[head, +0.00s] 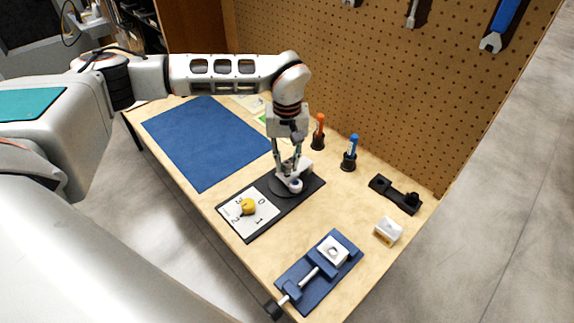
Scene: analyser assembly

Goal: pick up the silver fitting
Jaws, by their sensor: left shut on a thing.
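My left gripper (290,180) points down over the dark round disc (277,187) on the black base plate (315,187). It is shut on a small pale piece between its fingertips, which appears to be the silver fitting (295,187). The fingers hide much of the piece, and I cannot tell whether it touches the disc. My right gripper is not in view.
A white numbered card with a yellow knob (248,206) lies left of the disc. A blue vise (316,275), a white block (388,231) and a black bracket (396,194) are to the right. Orange (319,127) and blue (351,149) drivers stand behind. The blue mat (205,140) is clear.

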